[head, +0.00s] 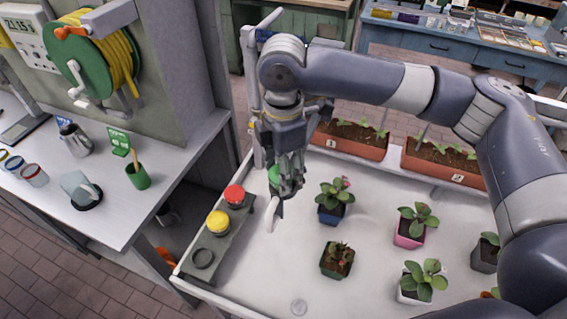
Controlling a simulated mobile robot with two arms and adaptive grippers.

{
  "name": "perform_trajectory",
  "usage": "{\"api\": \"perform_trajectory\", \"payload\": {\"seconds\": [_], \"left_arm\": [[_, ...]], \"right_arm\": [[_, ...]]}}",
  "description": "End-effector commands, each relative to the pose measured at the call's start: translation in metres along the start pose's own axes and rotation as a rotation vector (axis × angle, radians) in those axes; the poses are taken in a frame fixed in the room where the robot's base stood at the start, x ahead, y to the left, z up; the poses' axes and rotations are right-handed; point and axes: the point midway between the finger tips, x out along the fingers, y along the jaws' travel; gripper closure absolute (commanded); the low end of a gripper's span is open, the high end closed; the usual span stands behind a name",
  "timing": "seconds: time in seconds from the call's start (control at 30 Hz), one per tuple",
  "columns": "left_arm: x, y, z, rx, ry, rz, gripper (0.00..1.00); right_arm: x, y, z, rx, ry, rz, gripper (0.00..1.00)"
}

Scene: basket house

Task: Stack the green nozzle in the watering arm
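A green piece (274,177), which looks like the green nozzle, shows beside the fingers of my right gripper (288,188). The gripper points down above the white planting table, and its fingers cover much of the green piece. I cannot tell whether the fingers are shut on it. A pale curved piece (270,216) hangs just below and left of the fingers; it may be part of the watering arm, which is mostly hidden by my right arm. My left gripper is out of view.
A grey rack (215,245) holds a red nozzle (234,194), a yellow nozzle (218,221) and a dark ring (202,258). Several potted plants stand right of the gripper, including a blue pot (330,214). Planters (350,140) line the back.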

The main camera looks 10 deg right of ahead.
Motion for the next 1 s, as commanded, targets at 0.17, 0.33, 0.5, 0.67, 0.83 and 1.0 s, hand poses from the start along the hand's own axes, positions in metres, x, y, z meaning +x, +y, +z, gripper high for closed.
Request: {"api": "perform_trajectory", "payload": {"seconds": [0.17,0.33,0.5,0.67,0.83,1.0], "left_arm": [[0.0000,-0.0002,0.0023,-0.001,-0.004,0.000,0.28],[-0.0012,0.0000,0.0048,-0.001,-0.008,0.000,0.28],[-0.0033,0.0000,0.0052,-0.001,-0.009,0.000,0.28],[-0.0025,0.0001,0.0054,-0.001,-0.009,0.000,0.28],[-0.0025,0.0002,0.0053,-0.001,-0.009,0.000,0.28],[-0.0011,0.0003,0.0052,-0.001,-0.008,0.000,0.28]], "right_arm": [[0.0020,-0.0002,0.0001,0.000,0.000,0.001,0.73],[0.0035,-0.0004,0.0000,0.000,0.000,0.000,0.73],[0.0087,-0.0004,-0.0001,0.000,0.001,0.000,0.73],[0.0085,-0.0002,0.0000,0.000,0.000,0.001,0.30],[0.0084,-0.0002,0.0001,0.000,0.000,0.000,0.30],[0.0062,0.0001,0.0001,0.001,0.000,0.002,0.30]]}}
